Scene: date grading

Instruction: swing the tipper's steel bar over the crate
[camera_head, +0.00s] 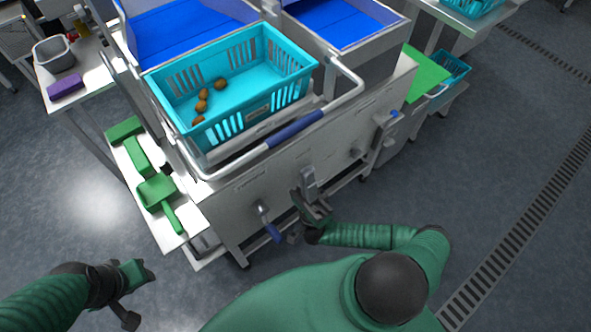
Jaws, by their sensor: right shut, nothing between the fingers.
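The tipper's steel bar (345,100) is a bent tube with a blue sleeve (295,130). It runs low across the front of the turquoise crate (290,88), not over its top. The crate sits in the tipper and holds several brown dates (203,95). My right gripper (309,182) is shut and empty, in front of the steel front panel, below the blue sleeve and apart from it. My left gripper (137,294) is open and empty at lower left, over the floor, away from the bar.
A blue-handled lever (268,225) sticks out of the front panel left of my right gripper. Blue-lined trays (190,30) lie behind the crate. A side shelf at left holds a green scoop (158,193) and other green tools. Grey floor is free at right.

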